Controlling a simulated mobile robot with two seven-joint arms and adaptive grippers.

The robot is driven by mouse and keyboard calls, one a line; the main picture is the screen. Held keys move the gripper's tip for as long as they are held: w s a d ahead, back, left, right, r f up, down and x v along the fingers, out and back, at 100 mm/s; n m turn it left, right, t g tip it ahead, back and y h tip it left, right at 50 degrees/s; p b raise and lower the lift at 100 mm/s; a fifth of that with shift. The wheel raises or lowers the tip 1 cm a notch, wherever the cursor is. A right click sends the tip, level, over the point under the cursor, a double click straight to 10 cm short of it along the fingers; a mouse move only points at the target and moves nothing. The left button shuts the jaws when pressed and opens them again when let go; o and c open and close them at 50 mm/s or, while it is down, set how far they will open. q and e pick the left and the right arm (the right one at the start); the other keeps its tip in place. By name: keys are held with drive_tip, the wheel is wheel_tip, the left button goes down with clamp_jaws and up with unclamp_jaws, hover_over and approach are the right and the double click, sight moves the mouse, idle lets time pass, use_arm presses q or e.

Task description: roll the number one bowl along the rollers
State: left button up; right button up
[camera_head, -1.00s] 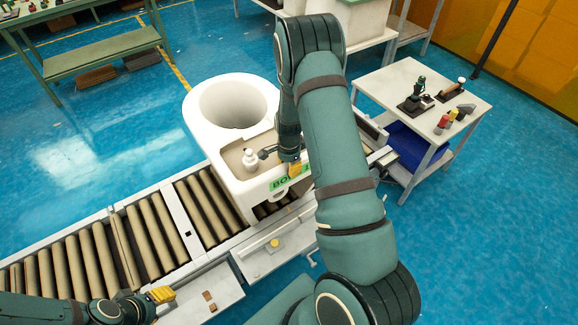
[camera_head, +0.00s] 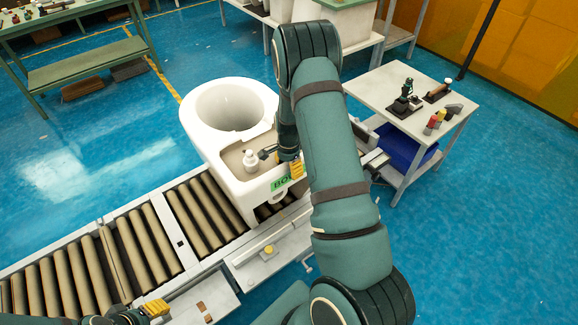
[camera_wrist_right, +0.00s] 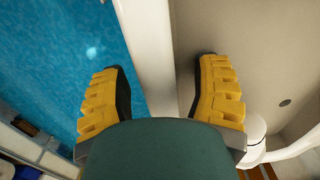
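The white toilet bowl (camera_head: 203,128) sits on the conveyor rollers (camera_head: 196,222) in the head view. A green label (camera_head: 281,184) on its near side reads "BO", the rest hidden, so I cannot read a number. My right gripper (camera_head: 294,168) is at the bowl's near right edge. In the right wrist view its yellow fingers (camera_wrist_right: 160,80) are spread on either side of a white wall of the bowl (camera_wrist_right: 147,45), with a gap at the right finger. My left gripper (camera_head: 155,308) is low at the left, by the conveyor's near edge; its opening is unclear.
A small white bottle (camera_head: 250,160) stands in the bowl's recessed top. Bare rollers (camera_head: 75,268) run to the left. A side table (camera_head: 378,86) with tools and a blue bin (camera_head: 402,148) stands right. My right arm hides the conveyor's right part.

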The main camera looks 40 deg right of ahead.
drive_tip(key=shift+d+r, duration=0.1)
drive_tip(key=shift+d, duration=0.05)
wheel_tip(320, 180, up, 12)
drive_tip(key=shift+f, duration=0.1)
idle(0.5)
drive_tip(key=s+a+r+p, duration=0.2)
drive_tip(key=s+p, duration=0.3)
drive_tip(key=s, duration=1.3)
drive_tip(key=shift+r, duration=0.5)
drive_tip(key=shift+a, duration=0.1)
